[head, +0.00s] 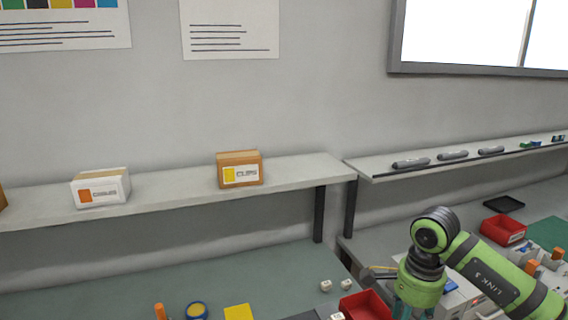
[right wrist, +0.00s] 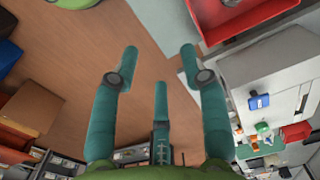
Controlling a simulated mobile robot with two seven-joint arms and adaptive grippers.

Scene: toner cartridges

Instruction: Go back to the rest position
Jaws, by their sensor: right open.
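My right arm, green with dark joints, comes into the head view from the lower right. Its gripper (head: 412,308) points down at the bottom edge, partly cut off by the frame. In the right wrist view the teal fingers of the right gripper (right wrist: 160,62) are spread apart with nothing between them. Brown floor shows behind and between the fingers. My left gripper is not in the head view.
A red bin (head: 366,306) stands close left of the right gripper. Another red bin (head: 503,229) stands farther back. A wall shelf (head: 300,170) carries a white box (head: 101,188) and an orange box (head: 240,170). Grey cylinders (head: 452,155) lie on the right shelf.

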